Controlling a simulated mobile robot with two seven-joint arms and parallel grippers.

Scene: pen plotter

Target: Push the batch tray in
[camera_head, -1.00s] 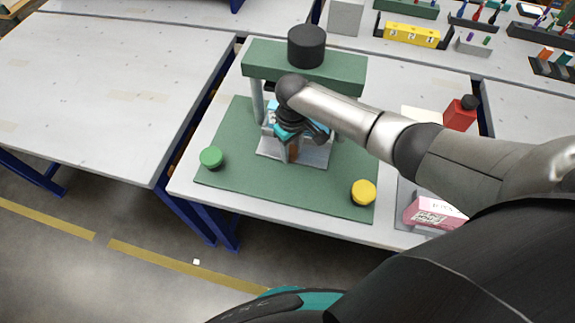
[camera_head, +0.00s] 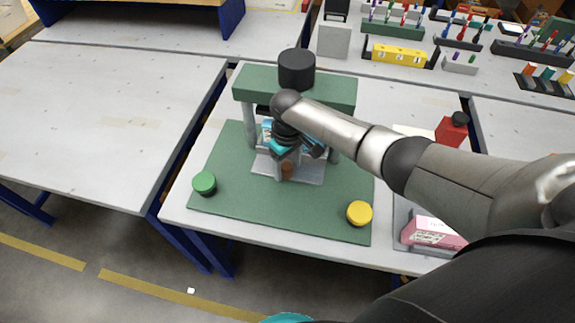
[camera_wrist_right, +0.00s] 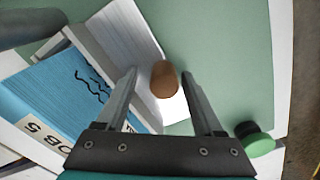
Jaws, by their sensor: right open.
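The batch tray (camera_head: 306,173) is a pale grey tray under the green press-like plotter (camera_head: 340,91), with its front part out over the green base. It also shows in the wrist view (camera_wrist_right: 132,35), with a blue pack marked with black writing (camera_wrist_right: 66,92) in it. Its brown rounded knob (camera_wrist_right: 164,79) stands on its front side and is partly hidden in the head view (camera_head: 287,171). My right gripper (camera_wrist_right: 160,77) is open, its fingers on either side of the knob with gaps showing. It hangs over the tray front in the head view (camera_head: 284,170).
A green button (camera_head: 204,183) and a yellow button (camera_head: 359,213) stand on the base's front corners. The left table (camera_head: 100,130) is bare. Racks line the back.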

